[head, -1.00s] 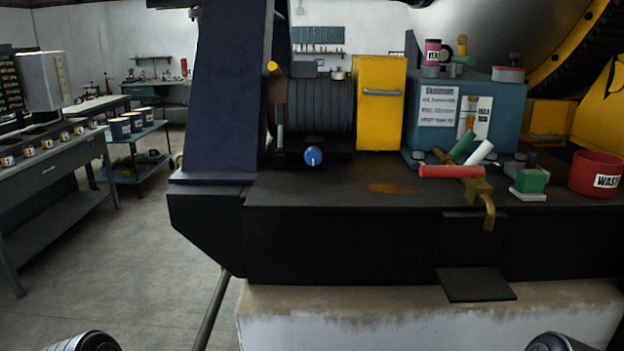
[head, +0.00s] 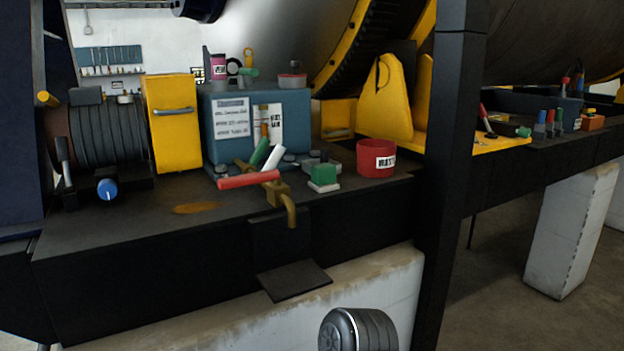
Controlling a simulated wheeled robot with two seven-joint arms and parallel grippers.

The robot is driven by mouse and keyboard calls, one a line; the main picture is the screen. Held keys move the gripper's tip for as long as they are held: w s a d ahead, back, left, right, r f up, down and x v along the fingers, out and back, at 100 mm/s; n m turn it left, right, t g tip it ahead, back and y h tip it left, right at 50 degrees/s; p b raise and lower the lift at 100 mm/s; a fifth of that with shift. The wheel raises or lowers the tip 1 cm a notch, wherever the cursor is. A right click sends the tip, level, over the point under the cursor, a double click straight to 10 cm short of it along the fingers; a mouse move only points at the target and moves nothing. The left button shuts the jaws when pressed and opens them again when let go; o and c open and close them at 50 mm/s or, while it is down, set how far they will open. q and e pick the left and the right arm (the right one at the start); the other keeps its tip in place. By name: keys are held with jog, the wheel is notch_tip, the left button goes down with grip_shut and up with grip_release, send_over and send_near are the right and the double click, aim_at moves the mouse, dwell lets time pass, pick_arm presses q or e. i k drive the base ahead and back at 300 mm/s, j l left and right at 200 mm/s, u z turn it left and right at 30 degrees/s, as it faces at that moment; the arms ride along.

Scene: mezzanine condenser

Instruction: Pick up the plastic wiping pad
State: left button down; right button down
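A small green block on a white base (head: 323,178) sits near the front edge of the dark bench top (head: 120,222); it looks like the wiping pad, but I cannot be sure. It lies between a red-handled valve (head: 250,180) with a brass spout on its left and a red bin (head: 376,158) on its right. Nothing of mine touches it. Neither of my grippers is in view. Only a grey ribbed part of my own arm shows at the bottom.
A blue box with labels (head: 284,124) and a yellow cabinet (head: 171,123) stand behind. A dark upright post (head: 452,170) rises right of the bin. A black plate (head: 293,280) juts out below the spout. The bench's front left is mostly clear.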

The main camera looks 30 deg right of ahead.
aim_at(324, 176)
jog(key=l+z, duration=0.1)
jog(key=l, duration=0.4)
jog(key=l+z, duration=0.1)
jog(key=l, duration=0.35)
jog(key=i+l+z, duration=0.15)
jog(key=l, duration=0.35)
jog(key=l+z, duration=0.1)
jog(key=l, duration=0.4)
jog(key=i+l+z, duration=0.1)
jog(key=l, duration=0.35)
jog(key=i+l+z, duration=0.1)
jog(key=l, duration=0.35)
